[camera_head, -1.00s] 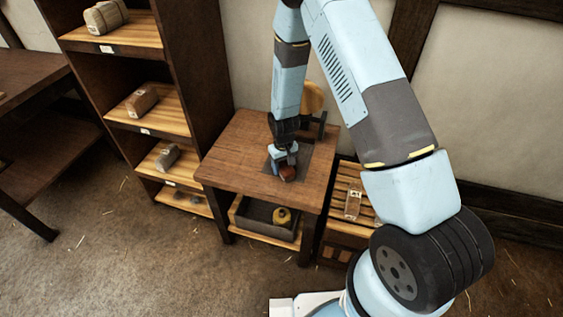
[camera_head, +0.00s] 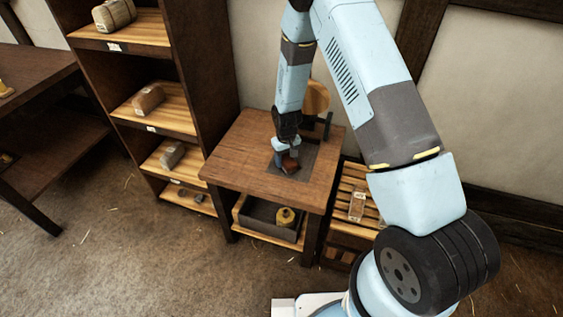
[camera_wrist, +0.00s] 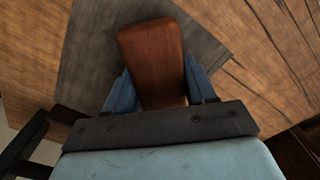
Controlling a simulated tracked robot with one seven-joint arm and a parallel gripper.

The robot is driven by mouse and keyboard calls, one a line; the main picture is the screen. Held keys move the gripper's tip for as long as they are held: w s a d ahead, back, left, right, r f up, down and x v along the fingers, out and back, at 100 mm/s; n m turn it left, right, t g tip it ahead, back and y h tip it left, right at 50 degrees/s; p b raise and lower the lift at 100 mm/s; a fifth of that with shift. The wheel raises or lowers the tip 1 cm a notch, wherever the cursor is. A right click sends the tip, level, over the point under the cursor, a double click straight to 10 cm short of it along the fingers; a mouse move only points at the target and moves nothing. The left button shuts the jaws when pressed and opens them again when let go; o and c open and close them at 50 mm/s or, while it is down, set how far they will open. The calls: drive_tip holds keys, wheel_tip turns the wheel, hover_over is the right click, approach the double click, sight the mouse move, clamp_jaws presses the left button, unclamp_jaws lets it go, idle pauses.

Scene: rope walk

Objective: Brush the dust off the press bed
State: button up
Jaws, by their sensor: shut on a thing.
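The press bed (camera_head: 305,152) is a dark grey square set on the top of a small brown wooden table (camera_head: 240,157). It also shows in the wrist view (camera_wrist: 95,50) as a grey wood-grained patch. My gripper (camera_head: 288,158) is low over the bed. It is shut on a reddish-brown wooden block, which looks like the brush (camera_wrist: 155,60), between blue fingers. The brush's underside is hidden, so I cannot tell whether it touches the bed. No dust can be made out.
A round wooden piece on a dark post (camera_head: 316,97) stands behind the bed. A shelf unit with wrapped bundles (camera_head: 148,99) stands left, a slatted crate (camera_head: 345,225) right.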

drive_tip(key=shift+w+d, duration=0.3)
drive_tip(key=shift+w, duration=0.5)
drive_tip(key=shift+w+d, duration=0.25)
drive_tip(key=shift+w, duration=0.5)
drive_tip(key=shift+w+d, duration=0.3)
drive_tip(key=shift+w, duration=0.5)
drive_tip(key=shift+r, duration=0.1)
